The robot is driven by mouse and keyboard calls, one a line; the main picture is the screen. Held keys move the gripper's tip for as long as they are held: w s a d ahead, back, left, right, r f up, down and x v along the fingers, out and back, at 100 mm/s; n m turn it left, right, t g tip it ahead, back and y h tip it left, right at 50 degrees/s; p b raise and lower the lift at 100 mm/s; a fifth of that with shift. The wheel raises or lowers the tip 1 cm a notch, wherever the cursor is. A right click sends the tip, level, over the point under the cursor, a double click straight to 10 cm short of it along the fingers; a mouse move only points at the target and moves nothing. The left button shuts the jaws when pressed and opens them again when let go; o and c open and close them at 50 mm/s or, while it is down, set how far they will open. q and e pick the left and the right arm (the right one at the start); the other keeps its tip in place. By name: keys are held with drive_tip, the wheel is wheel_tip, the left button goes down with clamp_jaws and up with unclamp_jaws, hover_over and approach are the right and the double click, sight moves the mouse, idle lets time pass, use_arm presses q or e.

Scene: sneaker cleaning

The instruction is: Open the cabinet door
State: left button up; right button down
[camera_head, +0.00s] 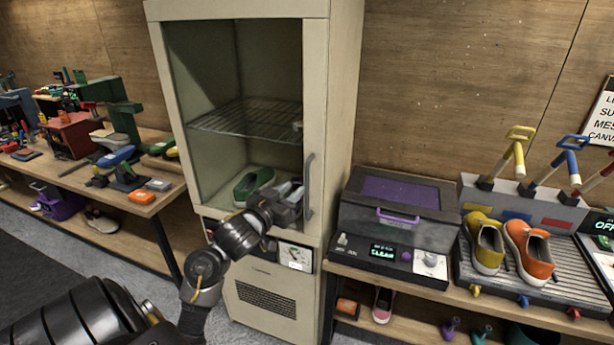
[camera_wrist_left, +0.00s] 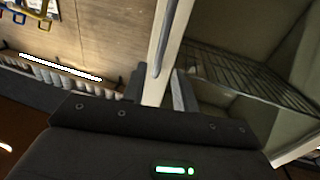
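The cabinet (camera_head: 334,110) is tall and cream-coloured, with a wire shelf and a green shoe (camera_head: 254,185) visible inside. Its door (camera_head: 315,100) appears shut, with a grey vertical handle (camera_head: 309,186) on the right side. My left gripper (camera_head: 292,190) is in front of the door at the handle's left side, near its lower half. In the left wrist view, the left gripper (camera_wrist_left: 158,90) has its two fingers apart, with the door's edge and handle (camera_wrist_left: 166,45) showing between and beyond them. I cannot tell whether they touch. My right gripper is out of view.
A grey box machine with a purple lid (camera_head: 400,192) stands close to the cabinet's right. Yellow and orange shoes (camera_head: 530,248) sit on a rack further right. A workbench (camera_head: 150,208) with tools stands left. Floor shows between the workbench and the cabinet.

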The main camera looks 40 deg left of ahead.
sight(306, 178)
use_arm(q)
drive_tip(key=w, duration=0.2)
drive_tip(key=w+p, duration=0.1)
drive_tip(key=w, duration=0.2)
drive_tip(key=w+a, duration=0.1)
drive_tip(key=w, duration=0.2)
drive_tip(key=shift+w, duration=0.1)
clamp_jaws()
